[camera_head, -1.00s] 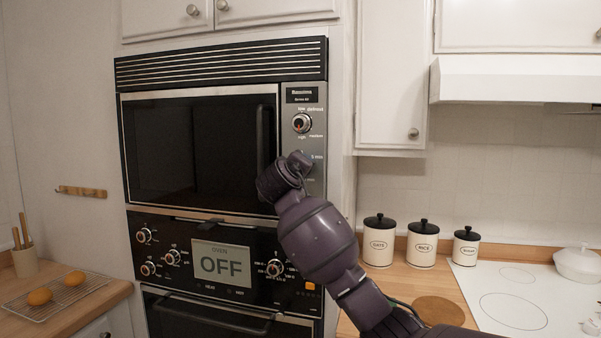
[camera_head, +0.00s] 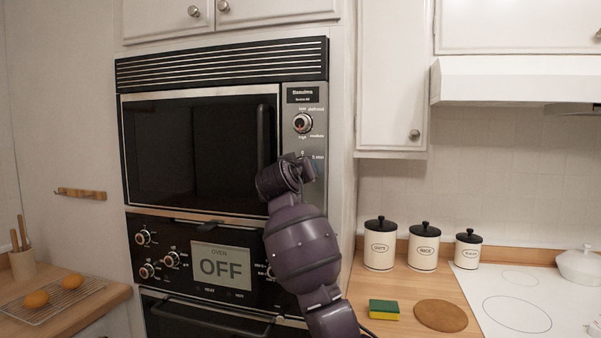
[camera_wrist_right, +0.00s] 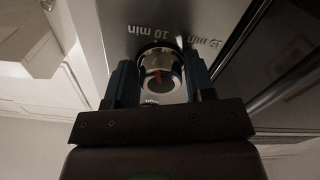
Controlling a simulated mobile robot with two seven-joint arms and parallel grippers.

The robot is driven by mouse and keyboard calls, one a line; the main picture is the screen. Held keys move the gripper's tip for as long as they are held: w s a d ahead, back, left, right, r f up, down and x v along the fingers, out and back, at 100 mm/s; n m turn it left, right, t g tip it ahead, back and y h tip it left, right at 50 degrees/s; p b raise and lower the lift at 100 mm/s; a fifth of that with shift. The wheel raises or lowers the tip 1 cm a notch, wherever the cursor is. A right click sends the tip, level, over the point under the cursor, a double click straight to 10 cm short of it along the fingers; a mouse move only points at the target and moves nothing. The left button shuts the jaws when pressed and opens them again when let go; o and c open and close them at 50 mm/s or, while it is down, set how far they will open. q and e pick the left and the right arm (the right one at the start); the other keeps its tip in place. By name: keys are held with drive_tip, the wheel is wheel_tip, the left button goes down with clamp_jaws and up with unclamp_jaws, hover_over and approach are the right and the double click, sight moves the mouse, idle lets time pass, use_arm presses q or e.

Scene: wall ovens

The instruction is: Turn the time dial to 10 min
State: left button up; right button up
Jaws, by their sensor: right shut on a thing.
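The time dial (camera_wrist_right: 158,62) is a round metal knob with a red mark, on the silver control panel of the upper oven. The labels "10 min" and "15 min" show beside it in the right wrist view. My right gripper (camera_wrist_right: 160,84) is shut on the dial, one finger on each side. In the head view my right gripper (camera_head: 300,168) is up against the panel and hides the dial; the label "5 min" shows just beside it. Which label the red mark points to, I cannot tell. My left gripper is not in view.
Another knob (camera_head: 302,123) sits above on the same panel. The microwave door handle (camera_head: 265,137) is close to the left of my gripper. Below is the lower oven's panel with a display (camera_head: 222,264) reading OFF. Canisters (camera_head: 380,244) and a sponge (camera_head: 384,309) stand on the right counter.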

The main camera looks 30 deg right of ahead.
drive_tip(key=shift+f, duration=0.1)
idle(0.3)
drive_tip(key=o, duration=0.9)
drive_tip(key=shift+a, duration=0.1)
drive_tip(key=v, duration=1)
drive_tip(key=shift+s+a+b, duration=0.2)
drive_tip(key=shift+a+b, duration=0.05)
drive_tip(key=shift+b, duration=0.05)
